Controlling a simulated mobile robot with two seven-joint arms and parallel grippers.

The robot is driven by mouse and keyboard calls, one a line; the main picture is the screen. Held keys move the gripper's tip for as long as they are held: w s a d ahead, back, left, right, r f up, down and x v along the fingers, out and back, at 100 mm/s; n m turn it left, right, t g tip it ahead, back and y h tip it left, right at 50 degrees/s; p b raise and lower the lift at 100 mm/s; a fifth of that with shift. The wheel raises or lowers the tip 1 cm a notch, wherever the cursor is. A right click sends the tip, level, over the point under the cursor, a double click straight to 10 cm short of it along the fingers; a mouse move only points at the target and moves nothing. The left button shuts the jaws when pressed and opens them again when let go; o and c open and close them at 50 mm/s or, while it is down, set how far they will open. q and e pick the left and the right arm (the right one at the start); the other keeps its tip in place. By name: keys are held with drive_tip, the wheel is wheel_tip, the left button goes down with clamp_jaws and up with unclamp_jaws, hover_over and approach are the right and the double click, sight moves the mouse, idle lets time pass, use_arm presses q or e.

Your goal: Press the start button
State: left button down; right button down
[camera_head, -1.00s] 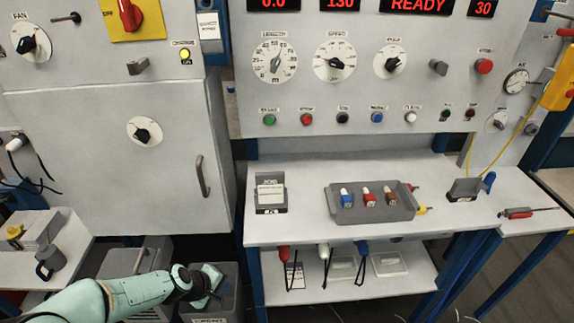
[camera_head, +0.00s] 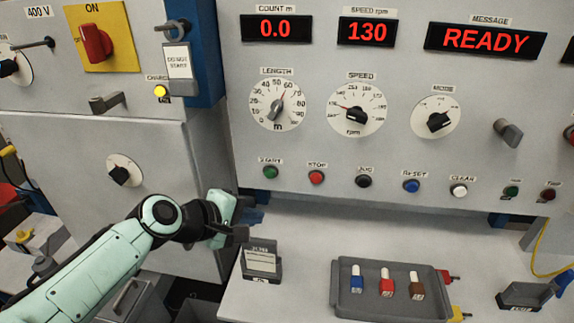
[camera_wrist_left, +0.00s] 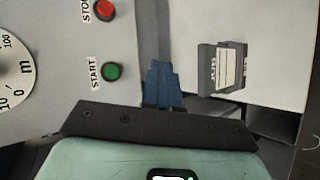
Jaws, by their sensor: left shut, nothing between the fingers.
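The green start button (camera_head: 270,172) is on the grey control panel, under a START label, at the left end of the button row. It also shows in the left wrist view (camera_wrist_left: 112,72), beside its label. My left gripper (camera_head: 240,234) is below and left of the button in the head view, apart from it, near the panel's lower left corner. In the left wrist view its dark blue fingers (camera_wrist_left: 162,86) are together with nothing between them. My right gripper is not in view.
The red STOP button (camera_head: 316,177) is just right of the start button. A card holder (camera_head: 262,262) stands on the worktop below, near my left gripper. A grey tray (camera_head: 345,303) with small bottles lies farther right.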

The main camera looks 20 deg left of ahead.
sight(270, 174)
use_arm(q)
drive_tip(key=shift+d+r, duration=0.15)
drive_tip(key=shift+r, duration=0.5)
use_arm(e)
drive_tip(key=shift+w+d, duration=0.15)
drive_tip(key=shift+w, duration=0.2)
